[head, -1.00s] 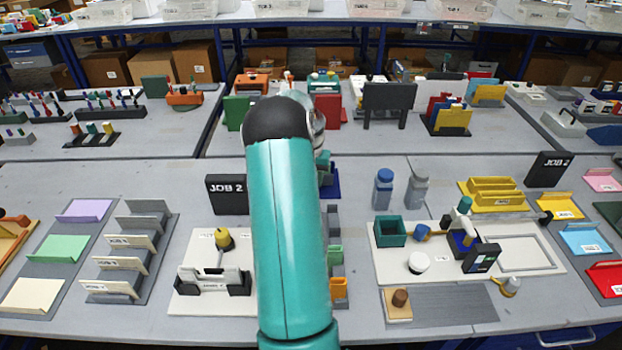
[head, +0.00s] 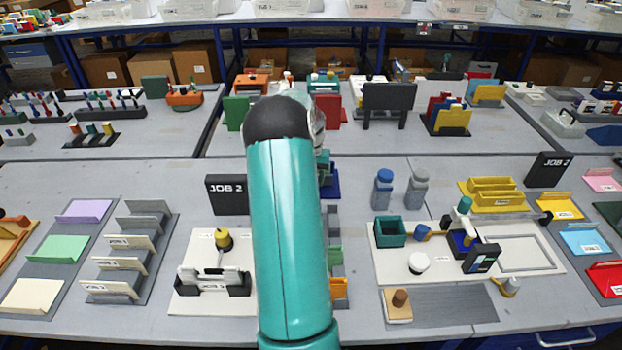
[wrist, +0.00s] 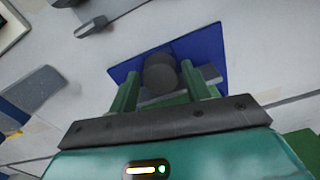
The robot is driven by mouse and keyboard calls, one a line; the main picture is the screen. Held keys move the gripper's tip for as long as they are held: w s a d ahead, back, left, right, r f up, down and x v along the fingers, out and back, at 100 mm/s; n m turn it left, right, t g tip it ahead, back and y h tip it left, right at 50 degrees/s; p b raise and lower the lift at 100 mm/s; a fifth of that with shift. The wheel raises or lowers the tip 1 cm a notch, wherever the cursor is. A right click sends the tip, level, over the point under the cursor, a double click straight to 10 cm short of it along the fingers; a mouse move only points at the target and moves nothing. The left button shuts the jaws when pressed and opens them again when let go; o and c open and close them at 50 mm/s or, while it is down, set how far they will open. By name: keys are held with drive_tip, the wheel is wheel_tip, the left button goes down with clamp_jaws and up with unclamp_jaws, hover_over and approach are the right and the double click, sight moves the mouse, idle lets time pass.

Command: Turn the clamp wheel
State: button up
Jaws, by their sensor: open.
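In the wrist view a dark grey round knob (wrist: 160,73), which looks like the clamp wheel, stands over a blue base plate (wrist: 209,48). My gripper (wrist: 162,80) is open, with one green finger on each side of the knob. I cannot tell whether the fingers touch it. A grey block shows partly behind the fingers. In the head view my teal arm covers the gripper and most of this device. Only an edge of the blue base (head: 331,187) and a teal part (head: 323,163) show to the right of the arm.
A black JOB 2 sign (head: 227,194) stands left of my arm, behind a white board (head: 187,303) with a black-and-white fixture. Small green and orange holders (head: 338,288) stand close to the arm's right. Blue and grey bottles (head: 383,189) stand further right.

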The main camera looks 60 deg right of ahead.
wheel_tip(320, 180, up, 13)
drive_tip(key=shift+r, duration=0.2)
idle(0.6)
drive_tip(key=w+a+r+n+t, duration=0.15)
drive_tip(key=w+a+r, duration=0.25)
drive_tip(key=a, duration=0.6)
drive_tip(key=w+a+r+n, duration=0.3)
drive_tip(key=a+r, duration=0.1)
drive_tip(key=a, duration=0.5)
drive_tip(key=w+a+r+n+t, duration=0.15)
drive_tip(key=w+a+r, duration=0.25)
drive_tip(key=a, duration=0.6)
drive_tip(key=s+a+r+n+t, duration=0.1)
drive_tip(key=s+a+n, duration=0.1)
drive_tip(key=a, duration=0.6)
drive_tip(key=s+a+r+n, duration=0.1)
drive_tip(key=a+n, duration=0.1)
drive_tip(key=a, duration=0.6)
drive_tip(key=s+a+f+n, duration=0.1)
drive_tip(key=s+a+n, duration=0.1)
drive_tip(key=s+a, duration=0.2)
drive_tip(key=s+a+f+n+t, duration=0.1)
drive_tip(key=s+a, duration=0.3)
drive_tip(key=a, duration=0.4)
drive_tip(key=shift+s+a+f+n+t, duration=0.3)
drive_tip(key=shift+f+n, duration=0.45)
drive_tip(key=shift+n, duration=0.05)
